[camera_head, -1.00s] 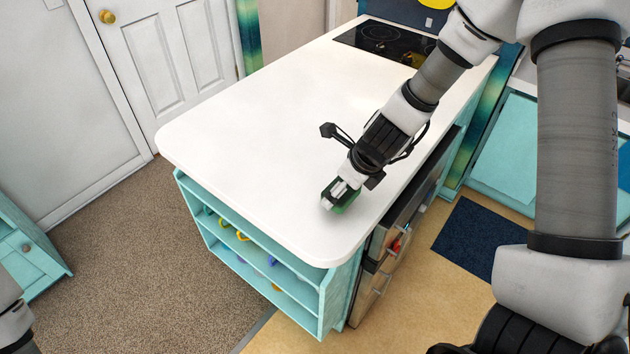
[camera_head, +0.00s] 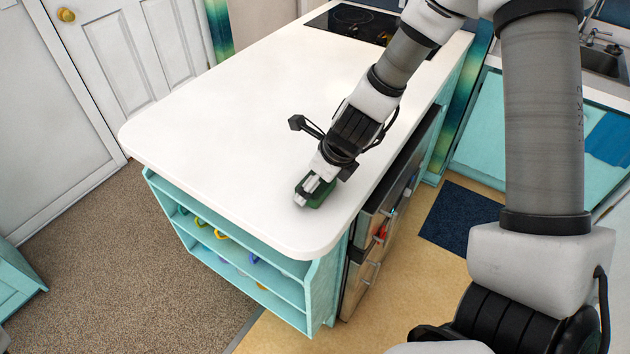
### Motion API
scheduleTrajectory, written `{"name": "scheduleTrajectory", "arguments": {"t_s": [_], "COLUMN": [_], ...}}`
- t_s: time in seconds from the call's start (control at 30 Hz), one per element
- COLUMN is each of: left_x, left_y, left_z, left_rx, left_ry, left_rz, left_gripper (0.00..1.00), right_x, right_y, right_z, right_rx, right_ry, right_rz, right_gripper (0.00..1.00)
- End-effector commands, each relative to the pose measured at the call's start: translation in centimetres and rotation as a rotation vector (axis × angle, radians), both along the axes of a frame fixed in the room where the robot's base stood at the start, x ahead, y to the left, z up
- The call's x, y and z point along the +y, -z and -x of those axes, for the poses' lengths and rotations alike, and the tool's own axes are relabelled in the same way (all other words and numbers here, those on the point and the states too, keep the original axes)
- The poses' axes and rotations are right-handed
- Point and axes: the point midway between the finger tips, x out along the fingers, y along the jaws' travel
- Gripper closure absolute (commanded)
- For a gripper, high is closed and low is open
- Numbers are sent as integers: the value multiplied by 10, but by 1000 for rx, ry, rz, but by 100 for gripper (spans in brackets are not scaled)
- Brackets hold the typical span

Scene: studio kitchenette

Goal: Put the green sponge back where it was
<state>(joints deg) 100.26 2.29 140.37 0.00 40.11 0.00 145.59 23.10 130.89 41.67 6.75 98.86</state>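The green sponge (camera_head: 320,195) is a small dark green block at the fingers of my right gripper (camera_head: 311,190), near the front right corner of the white countertop (camera_head: 215,125). The fingers, pointing down and to the left, appear shut on the sponge and hide part of it. I cannot tell whether the sponge touches the countertop or is held just above it. My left gripper is not in view.
A black cooktop (camera_head: 350,22) is at the counter's far end. Turquoise shelves (camera_head: 240,262) with several colored items sit under the near edge. A steel appliance (camera_head: 365,270) is below the right side. Most of the countertop is clear. A sink (camera_head: 603,62) is at the upper right.

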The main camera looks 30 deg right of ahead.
Motion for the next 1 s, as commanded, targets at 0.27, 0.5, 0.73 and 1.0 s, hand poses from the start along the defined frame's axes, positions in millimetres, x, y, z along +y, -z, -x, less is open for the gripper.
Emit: {"name": "scheduleTrajectory", "arguments": {"t_s": [0.27,0.5,0.73,1.0], "left_x": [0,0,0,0], "left_y": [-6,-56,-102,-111], "left_z": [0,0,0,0], "left_rx": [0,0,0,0], "left_ry": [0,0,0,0], "left_rz": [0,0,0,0], "left_gripper": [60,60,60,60], "right_x": [0,-6,-15,-19], "right_y": [-6,-55,-104,-116], "right_z": [0,14,33,42], "right_rx": [0,0,0,0], "right_ry": [0,4,3,0], "right_rz": [0,-4,-5,-1], "right_gripper": [0,0,0,0]}}
